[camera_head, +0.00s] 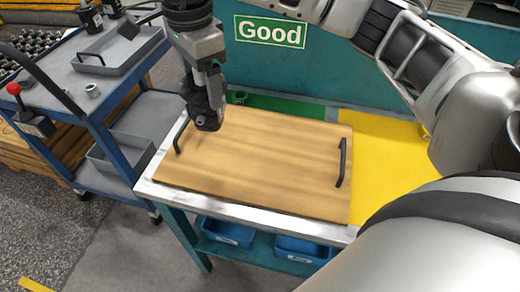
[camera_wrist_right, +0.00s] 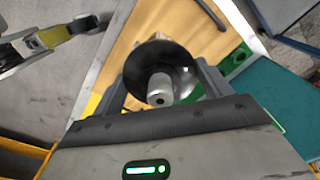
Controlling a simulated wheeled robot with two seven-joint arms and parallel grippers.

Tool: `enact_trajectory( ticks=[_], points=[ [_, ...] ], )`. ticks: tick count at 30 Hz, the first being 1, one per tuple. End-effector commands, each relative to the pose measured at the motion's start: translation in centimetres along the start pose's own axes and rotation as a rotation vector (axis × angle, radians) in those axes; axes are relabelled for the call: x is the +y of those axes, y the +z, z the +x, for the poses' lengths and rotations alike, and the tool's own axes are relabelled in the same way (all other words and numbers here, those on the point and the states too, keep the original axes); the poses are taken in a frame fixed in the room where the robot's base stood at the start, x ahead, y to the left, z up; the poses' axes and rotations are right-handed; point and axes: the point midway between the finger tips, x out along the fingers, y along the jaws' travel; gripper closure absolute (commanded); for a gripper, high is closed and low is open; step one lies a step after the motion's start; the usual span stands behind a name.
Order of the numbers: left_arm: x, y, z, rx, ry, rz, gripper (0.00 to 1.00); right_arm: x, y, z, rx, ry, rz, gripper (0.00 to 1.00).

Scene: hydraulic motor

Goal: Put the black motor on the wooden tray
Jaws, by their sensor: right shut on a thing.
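The black motor (camera_head: 207,119) is held upright below my right gripper (camera_head: 208,92), over the left back part of the wooden tray (camera_head: 265,160). I cannot tell whether its underside touches the wood. The tray lies flat on the workbench and has a dark handle at each end. In the right wrist view, the motor (camera_wrist_right: 188,68) sits between the two fingers of the right gripper (camera_wrist_right: 160,85), its round dark body and pale shaft facing the camera. The right gripper is shut on it. My left gripper is not seen in the head view.
A blue cart (camera_head: 110,130) stands left of the bench, with a grey bin (camera_head: 118,50) and other dark motors (camera_head: 90,18) on top. A yellow area (camera_head: 385,160) lies right of the tray, and a green strip (camera_head: 285,105) behind it. A "Good" sign (camera_head: 270,31) hangs behind.

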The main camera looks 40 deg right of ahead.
Motion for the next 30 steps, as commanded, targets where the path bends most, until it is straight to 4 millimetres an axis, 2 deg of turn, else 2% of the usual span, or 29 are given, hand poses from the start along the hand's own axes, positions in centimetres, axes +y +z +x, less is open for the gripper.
enact_trajectory(
  ticks=[12, 18, 24, 30],
  points=[
    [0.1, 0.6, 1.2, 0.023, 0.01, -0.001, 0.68, -3.2, 1.3, 0.4, -0.006, 0.007, 0.953, 0.94],
    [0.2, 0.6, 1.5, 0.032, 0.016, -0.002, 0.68, -4.1, 1.8, 0.6, 0.002, 0.021, 1.347, 0.94],
    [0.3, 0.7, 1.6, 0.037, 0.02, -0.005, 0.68, -4.6, 2.1, 0.7, 0.011, 0.029, 1.588, 0.94],
    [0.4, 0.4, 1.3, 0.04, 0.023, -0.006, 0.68, -4.2, 1.5, 1.0, 0.015, 0.032, 1.667, 0.94]
  ],
)
